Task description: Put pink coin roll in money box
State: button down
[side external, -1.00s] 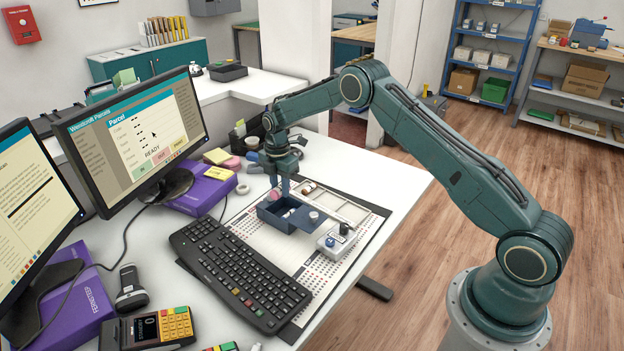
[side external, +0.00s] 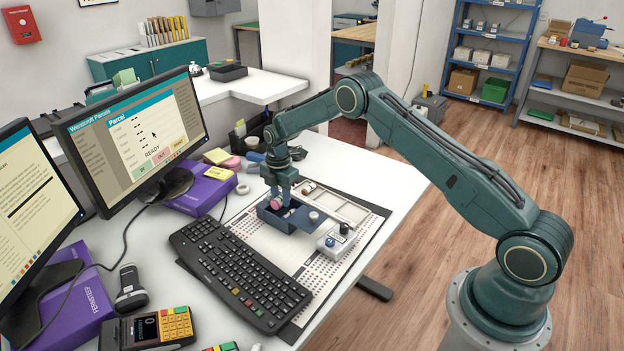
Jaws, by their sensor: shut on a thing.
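The pink coin roll (side external: 275,203) is held between the jaws of my gripper (side external: 281,202). My gripper points down and is shut on the roll. It is at the opening of the dark blue money box (side external: 271,219), near its left part. The roll is partly hidden by the jaws, and I cannot tell whether it touches the box. The box stands on the white mat, with its blue lid (side external: 309,222) open to the right. A light-coloured thing shows inside the box, partly hidden.
A black keyboard (side external: 240,272) lies left of the box. A small white device (side external: 336,241) with a dark knob stands to its right. A pale compartment tray (side external: 345,210) lies behind. A purple box (side external: 200,190) and a tape ring (side external: 243,188) are at the back left.

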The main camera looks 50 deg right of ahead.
jog(key=c, duration=1)
grip_release()
jog(key=shift+c, duration=0.2)
jog(key=shift+r, duration=0.1)
jog(key=shift+w+r, duration=0.15)
jog(key=shift+r, duration=0.25)
notch_tip(320, 180, up, 13)
jog(key=shift+s, duration=0.2)
